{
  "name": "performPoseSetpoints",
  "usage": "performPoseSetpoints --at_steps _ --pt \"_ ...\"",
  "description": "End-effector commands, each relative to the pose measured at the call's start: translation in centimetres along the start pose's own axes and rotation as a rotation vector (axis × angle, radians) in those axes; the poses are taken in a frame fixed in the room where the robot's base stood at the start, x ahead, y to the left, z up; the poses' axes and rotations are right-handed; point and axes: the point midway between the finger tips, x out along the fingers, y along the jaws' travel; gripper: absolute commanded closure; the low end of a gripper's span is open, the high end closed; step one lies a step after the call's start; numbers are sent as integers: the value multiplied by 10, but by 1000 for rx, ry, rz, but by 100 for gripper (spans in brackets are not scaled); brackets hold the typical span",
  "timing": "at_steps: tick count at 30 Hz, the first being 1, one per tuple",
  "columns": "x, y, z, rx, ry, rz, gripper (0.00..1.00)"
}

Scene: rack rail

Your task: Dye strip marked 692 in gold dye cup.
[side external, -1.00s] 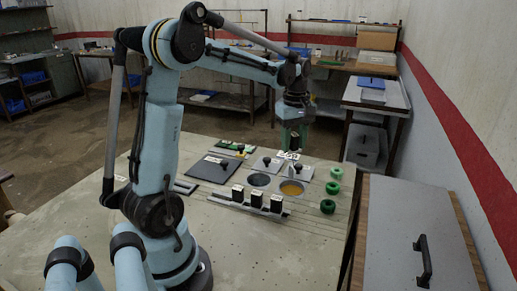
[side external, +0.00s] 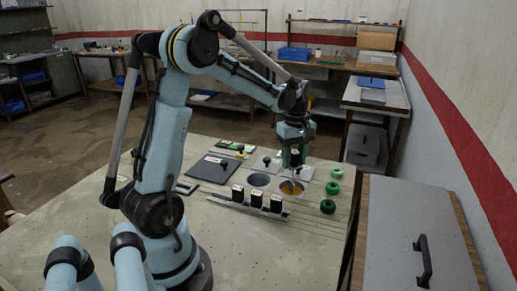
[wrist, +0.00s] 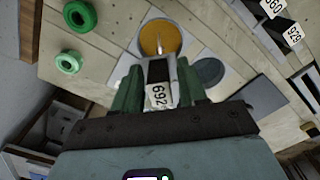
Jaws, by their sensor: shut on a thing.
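My gripper (side external: 293,163) has green fingers and is shut on the holder of the strip marked 692 (wrist: 158,94), whose label faces the wrist camera. The strip hangs below the fingers, and its narrow pale end overlaps the gold dye cup (wrist: 160,37) in the wrist view. In the side view, my gripper is directly above the gold dye cup (side external: 291,189), and the strip's lower end reaches the cup's opening. I cannot tell how deep the tip sits in the dye.
A dark cup (side external: 259,180) is just left of the gold one. A rail (side external: 228,204) with several black labelled holders (side external: 256,198) stands in front. Green rings (side external: 328,207) lie to the right.

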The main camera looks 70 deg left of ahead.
Motion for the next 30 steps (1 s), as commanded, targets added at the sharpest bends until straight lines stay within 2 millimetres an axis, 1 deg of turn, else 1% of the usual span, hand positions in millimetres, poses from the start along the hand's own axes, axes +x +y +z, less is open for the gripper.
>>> performPoseSetpoints --at_steps 3,9,15,21,30 --pt "14 0 0 0 0 0 80" --pt "34 0 0 0 0 0 80" --pt "47 0 0 0 0 0 80" --pt "51 0 0 0 0 0 80" --pt "51 0 0 0 0 0 80"
